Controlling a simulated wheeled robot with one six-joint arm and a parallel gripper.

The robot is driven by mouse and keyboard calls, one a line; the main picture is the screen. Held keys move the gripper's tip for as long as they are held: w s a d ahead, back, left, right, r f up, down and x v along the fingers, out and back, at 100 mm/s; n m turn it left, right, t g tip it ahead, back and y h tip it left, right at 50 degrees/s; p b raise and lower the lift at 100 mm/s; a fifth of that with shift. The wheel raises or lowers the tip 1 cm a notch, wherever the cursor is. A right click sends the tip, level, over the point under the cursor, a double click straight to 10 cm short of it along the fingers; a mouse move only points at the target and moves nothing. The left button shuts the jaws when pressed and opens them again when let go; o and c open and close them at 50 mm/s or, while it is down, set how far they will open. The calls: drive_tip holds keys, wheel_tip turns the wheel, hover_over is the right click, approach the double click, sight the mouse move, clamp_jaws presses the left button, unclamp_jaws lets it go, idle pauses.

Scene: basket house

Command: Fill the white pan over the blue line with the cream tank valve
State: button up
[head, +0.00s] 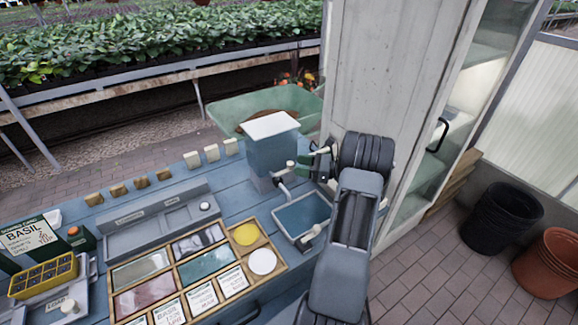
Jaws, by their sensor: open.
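The tank (272,152) is a grey-blue box with a white lid, standing on the blue bench. A small cream valve knob (291,165) shows at its lower right, above a pale spout (282,186). The pan (282,229) is a rectangular tray with a pale rim, just below and right of the spout. Its inside looks dark blue; I cannot make out a separate line or the water level. Another cream knob (311,232) is at the pan's front right. My gripper (313,162) is open, just right of the valve knob; whether they touch is unclear.
A wooden seed tray (283,268) with coloured compartments and label cards lies left of the pan. A grey panel (150,219) stands behind it. A concrete pillar (385,70) rises close behind my arm.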

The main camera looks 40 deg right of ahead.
drive_tip(key=b+v, duration=0.1)
drive_tip(key=v, duration=0.7)
idle(0.5)
drive_tip(key=s+a+f+n+g, duration=0.1)
drive_tip(key=f, duration=0.1)
drive_tip(key=s+a+f+n+g+h, duration=0.1)
drive_tip(key=f, duration=0.1)
drive_tip(key=a+f+n+g, duration=0.1)
drive_tip(key=f+g, duration=0.1)
drive_tip(key=shift+s+a+f+h, duration=0.15)
drive_tip(key=shift+s+a+h, duration=0.15)
drive_tip(key=shift+s+h, duration=0.1)
drive_tip(key=s+a+r+n+g+h, duration=0.1)
drive_tip(key=s+a+r+n+h, duration=0.2)
drive_tip(key=a+n, duration=0.5)
drive_tip(key=s+a+r+n+g+h, duration=0.2)
drive_tip(key=a+r+n, duration=0.4)
drive_tip(key=a, duration=0.5)
drive_tip(key=s+a+r+n+g+h, duration=0.2)
drive_tip(key=s+a+r+n+h, duration=0.2)
drive_tip(key=a+n, duration=0.6)
drive_tip(key=shift+a+r+n+h, duration=0.2)
drive_tip(key=shift+a+n+h, duration=0.2)
drive_tip(key=shift+h, duration=0.3)
